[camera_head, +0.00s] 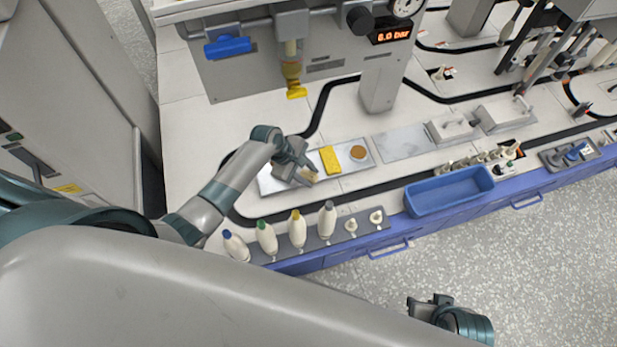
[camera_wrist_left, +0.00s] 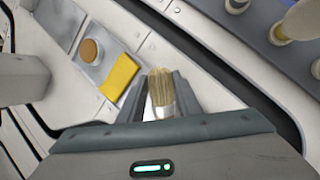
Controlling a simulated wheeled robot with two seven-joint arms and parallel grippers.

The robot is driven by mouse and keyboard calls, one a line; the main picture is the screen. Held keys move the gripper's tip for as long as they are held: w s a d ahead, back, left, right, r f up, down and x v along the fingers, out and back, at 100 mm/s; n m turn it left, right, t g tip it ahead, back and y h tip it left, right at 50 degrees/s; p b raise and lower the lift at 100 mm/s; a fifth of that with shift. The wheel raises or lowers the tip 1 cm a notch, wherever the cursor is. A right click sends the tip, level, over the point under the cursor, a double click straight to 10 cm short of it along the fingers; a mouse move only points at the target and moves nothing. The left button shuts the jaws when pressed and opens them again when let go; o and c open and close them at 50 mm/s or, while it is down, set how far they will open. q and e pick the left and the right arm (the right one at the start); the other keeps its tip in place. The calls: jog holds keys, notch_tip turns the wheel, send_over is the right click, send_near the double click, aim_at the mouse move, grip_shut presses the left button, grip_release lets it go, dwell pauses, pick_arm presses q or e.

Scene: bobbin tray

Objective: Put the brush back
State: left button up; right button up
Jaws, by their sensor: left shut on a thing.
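My left gripper (camera_head: 306,181) is shut on the brush (camera_wrist_left: 161,88). In the left wrist view the brush's pale bristles and a metal band show between the fingers (camera_wrist_left: 160,105); its handle is hidden. In the head view only a small tan bit of it (camera_head: 309,175) shows at the fingertips. The gripper is over the left part of a shallow metal tray (camera_head: 267,184); I cannot tell whether the brush touches it. A yellow sponge (camera_head: 331,159) and a round brown-topped item (camera_head: 358,153) are in the tray. My right gripper (camera_head: 430,304) hangs over the floor at lower right.
A row of white bobbins with coloured tips (camera_head: 297,230) stands in a dark holder in front of the tray. A blue bin (camera_head: 449,192) is to the right. A machine with a yellow nozzle (camera_head: 296,92) hangs behind. A grey plate (camera_head: 403,141) lies clear right of the tray.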

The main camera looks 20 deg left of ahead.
pick_arm(q)
jog(key=shift+f, duration=0.95)
pick_arm(e)
jog(key=shift+w+a, duration=0.35)
jog(key=shift+a, duration=0.2)
pick_arm(q)
jog(key=shift+f, duration=0.35)
jog(key=o, duration=1.2)
pick_arm(e)
jog(key=shift+d, duration=0.1)
